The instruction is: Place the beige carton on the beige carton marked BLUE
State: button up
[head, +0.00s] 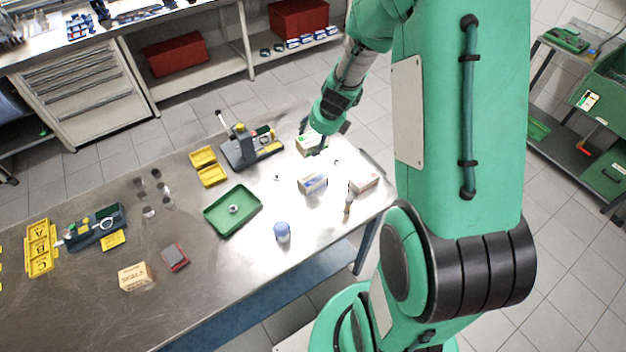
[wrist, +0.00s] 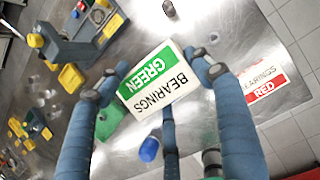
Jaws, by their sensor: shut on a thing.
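A beige carton marked GREEN and BEARINGS (wrist: 160,82) sits between the blue fingers of my gripper (wrist: 157,76) in the wrist view. My gripper (head: 324,142) is shut on this carton (head: 306,144), near the far right part of the bench in the head view. The beige carton marked BLUE (head: 313,183) appears to be the one with a blue band, standing on the bench nearer the camera, apart from the held carton. I cannot pick it out in the wrist view, where the fingers and held carton cover part of the bench.
A carton marked RED (head: 364,181) stands to the right, also in the wrist view (wrist: 262,80). A small bottle (head: 349,203), blue cup (head: 282,231) and green tray (head: 233,210) are nearby. A grey stand (head: 250,150) is left of my gripper. Another carton (head: 135,276) is far left.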

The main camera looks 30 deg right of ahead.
jog(key=s+a+f+b, duration=0.2)
jog(key=s+a, duration=0.1)
jog(key=s, duration=0.6)
jog(key=s+a+f+b, duration=0.2)
jog(key=s+a+f, duration=0.1)
jog(key=s, duration=0.7)
jog(key=shift+a+f, duration=0.25)
jog(key=shift+a, duration=0.55)
jog(key=b, duration=0.1)
send_near(313, 174)
jog(key=shift+w+a+f, duration=0.3)
jog(key=shift+w+f, duration=0.05)
jog(key=shift+w, duration=0.2)
jog(key=shift+w+d+f, duration=0.1)
jog(key=shift+w+d, duration=0.05)
jog(key=shift+w, duration=0.25)
jog(key=shift+f+b, duration=0.95)
jog(key=shift+f, duration=0.7)
jog(key=shift+f, duration=0.1)
jog(key=o, duration=1.3)
jog(key=shift+o, duration=0.2)
